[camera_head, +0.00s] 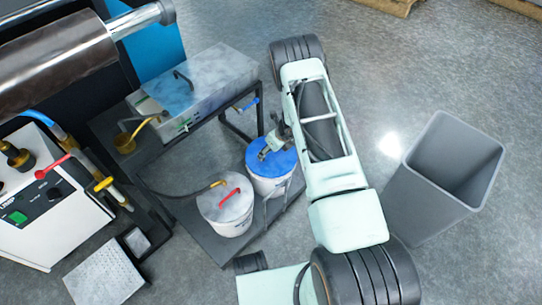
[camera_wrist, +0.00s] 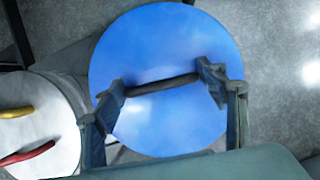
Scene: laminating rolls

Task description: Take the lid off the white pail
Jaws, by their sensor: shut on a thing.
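A white pail (camera_head: 270,186) with a round blue lid (camera_head: 284,161) stands on the low dark shelf. The lid fills the middle of the wrist view (camera_wrist: 165,120), with a dark bar handle (camera_wrist: 162,83) across its top. My gripper (camera_head: 267,151) reaches down over the lid from above. In the wrist view its two fingers (camera_wrist: 164,84) are at the two ends of the handle and shut on it. The lid appears to sit on the pail's rim; I cannot tell whether there is a small gap. The pail's body is hidden under the lid in the wrist view.
A second white pail (camera_head: 232,228) with a pale lid and red handle (camera_head: 229,199) stands close at left. A cart with a grey metal box (camera_head: 205,85) is behind. A grey open bin (camera_head: 440,175) stands at right. The floor around the bin is clear.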

